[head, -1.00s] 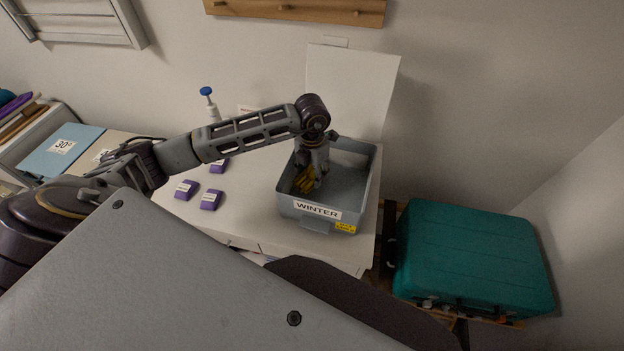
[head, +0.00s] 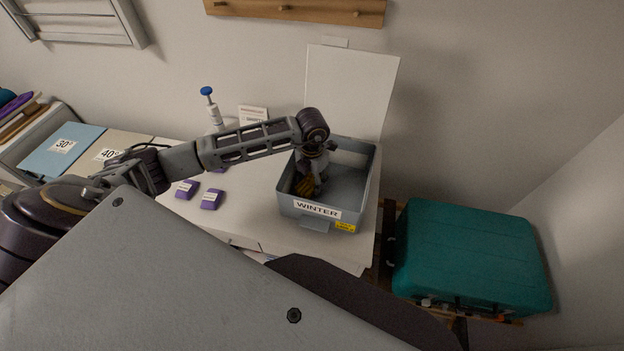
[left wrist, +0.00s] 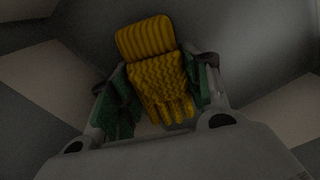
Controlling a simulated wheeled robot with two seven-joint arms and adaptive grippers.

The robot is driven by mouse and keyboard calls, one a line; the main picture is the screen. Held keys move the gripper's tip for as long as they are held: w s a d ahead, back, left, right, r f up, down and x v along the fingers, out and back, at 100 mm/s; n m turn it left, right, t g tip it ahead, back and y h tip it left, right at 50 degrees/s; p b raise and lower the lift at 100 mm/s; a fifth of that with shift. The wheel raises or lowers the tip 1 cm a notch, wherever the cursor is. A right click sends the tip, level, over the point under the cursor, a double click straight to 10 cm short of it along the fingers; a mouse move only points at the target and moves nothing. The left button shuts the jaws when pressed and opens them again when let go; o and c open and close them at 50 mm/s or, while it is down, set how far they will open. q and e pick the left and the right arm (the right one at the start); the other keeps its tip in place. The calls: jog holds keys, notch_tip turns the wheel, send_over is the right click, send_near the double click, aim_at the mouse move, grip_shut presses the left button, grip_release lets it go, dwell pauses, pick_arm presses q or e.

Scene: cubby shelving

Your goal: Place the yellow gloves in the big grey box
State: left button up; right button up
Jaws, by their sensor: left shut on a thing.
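The big grey box (head: 356,180) with a WINTER label stands open on the white table. My left gripper (head: 309,180) reaches down inside its left part. The yellow gloves (head: 304,187) are between its fingers and are mostly hidden by the gripper in the head view. In the left wrist view the knitted yellow gloves (left wrist: 158,78) lie between the two fingers of my left gripper (left wrist: 160,100), which is shut on them. I cannot tell whether the gloves touch the box floor. My right gripper is not in view.
Purple blocks (head: 212,199) lie on the white table (head: 256,205) left of the box. A blue-topped pump bottle (head: 213,108) stands behind them. A white upright panel (head: 350,90) is behind the box. A teal case (head: 470,255) sits at the right.

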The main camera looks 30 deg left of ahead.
aim_at(312, 179)
pick_arm(q)
jog(key=shift+f, duration=0.15)
jog(key=o, duration=1.1)
jog(key=shift+r, duration=0.2)
notch_tip(312, 179, up, 12)
jog(key=shift+b, duration=1.05)
